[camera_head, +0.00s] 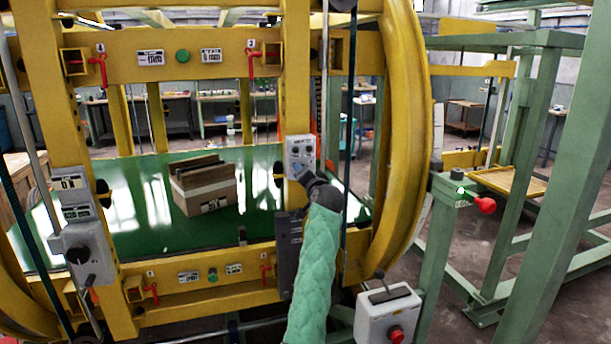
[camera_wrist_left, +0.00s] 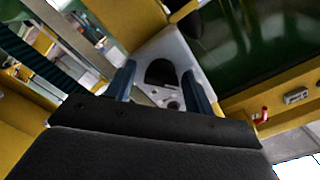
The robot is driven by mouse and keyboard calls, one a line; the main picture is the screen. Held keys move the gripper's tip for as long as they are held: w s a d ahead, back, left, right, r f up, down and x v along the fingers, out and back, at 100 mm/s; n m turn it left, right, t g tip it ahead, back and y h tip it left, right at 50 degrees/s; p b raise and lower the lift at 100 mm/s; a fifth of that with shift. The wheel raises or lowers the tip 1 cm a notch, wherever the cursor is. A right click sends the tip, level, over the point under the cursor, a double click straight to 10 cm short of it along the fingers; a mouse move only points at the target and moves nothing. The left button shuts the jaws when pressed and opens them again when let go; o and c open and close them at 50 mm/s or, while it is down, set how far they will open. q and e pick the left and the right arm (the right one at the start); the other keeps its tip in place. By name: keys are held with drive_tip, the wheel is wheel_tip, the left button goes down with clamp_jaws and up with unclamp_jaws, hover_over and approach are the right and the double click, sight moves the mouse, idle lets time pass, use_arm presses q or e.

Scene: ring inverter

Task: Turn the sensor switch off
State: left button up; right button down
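A small light-grey control box (camera_head: 300,150) with small dark knobs is on the yellow post in the middle of the head view. I cannot read its labels. My left gripper (camera_head: 308,178) is just below and in front of this box, at the end of the green-sleeved arm. In the left wrist view, my left gripper (camera_wrist_left: 160,88) is open, its two blue-grey fingers apart. Between and beyond them is a pale panel (camera_wrist_left: 152,50) with a large black knob (camera_wrist_left: 160,72). I cannot tell whether the fingers touch it. My right gripper is not in view.
Another grey box (camera_head: 80,250) with a black knob is at left. A white box (camera_head: 388,315) with a red button is at lower right. Green posts (camera_head: 520,170) stand at right.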

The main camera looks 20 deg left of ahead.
use_arm(q)
drive_tip(key=shift+o, duration=0.2)
drive_tip(key=shift+s+r, duration=0.1)
drive_tip(key=shift+r, duration=0.05)
drive_tip(key=b+v, duration=0.2)
drive_tip(key=v, duration=0.5)
drive_tip(key=shift+s+d, duration=0.25)
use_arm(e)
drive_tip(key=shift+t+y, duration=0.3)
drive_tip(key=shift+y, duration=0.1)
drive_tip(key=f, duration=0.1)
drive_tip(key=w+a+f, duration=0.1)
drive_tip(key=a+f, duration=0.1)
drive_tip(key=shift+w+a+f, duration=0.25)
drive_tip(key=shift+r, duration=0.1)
